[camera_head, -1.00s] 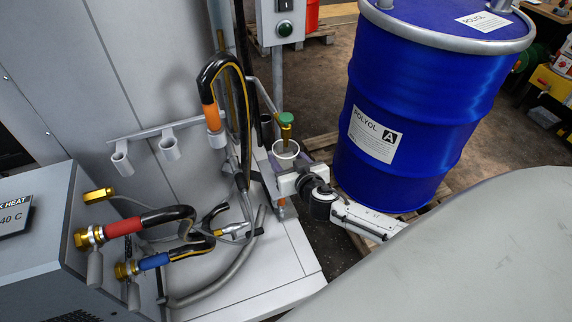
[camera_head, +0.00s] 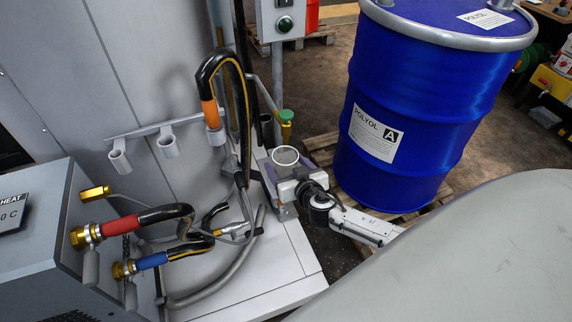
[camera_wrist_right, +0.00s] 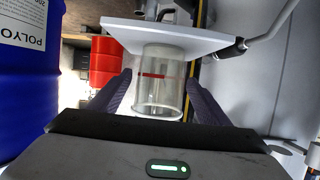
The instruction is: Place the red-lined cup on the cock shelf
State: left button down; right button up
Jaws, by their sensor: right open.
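The clear cup (camera_wrist_right: 160,98) with a red line shows between my right fingers in the right wrist view. In the head view its round rim (camera_head: 285,156) shows just below the green-handled cock (camera_head: 286,116). My right gripper (camera_wrist_right: 158,97) is open around the cup, with a gap on both sides. In the head view the right gripper (camera_head: 294,170) comes in from the lower right. The pale shelf plate (camera_wrist_right: 190,40) meets the end of the cup away from me in the wrist view; I cannot tell how firmly it rests there. My left gripper is not in view.
A blue drum (camera_head: 425,110) stands close on the right. Black hoses (camera_head: 240,85) and empty holders (camera_head: 168,147) are on the left. A grey control box (camera_head: 284,22) is on a post behind. The white base ledge (camera_head: 245,275) is partly clear.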

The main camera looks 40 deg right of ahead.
jog(key=shift+r, duration=0.1)
jog(key=shift+r+p, duration=0.25)
jog(key=shift+p, duration=0.15)
jog(key=f+v, duration=0.1)
jog(key=v, duration=1.1)
jog(key=s+a+f+n+g+y, duration=0.2)
jog(key=s+a+f, duration=0.3)
jog(key=s+a, duration=0.3)
jog(key=s+a+f+n+g+y, duration=0.2)
jog(key=s+a+f, duration=0.3)
jog(key=s+a, duration=0.3)
jog(key=shift+s+n+g+y, duration=0.4)
jog(key=shift+s+y, duration=0.3)
jog(key=shift+y, duration=0.1)
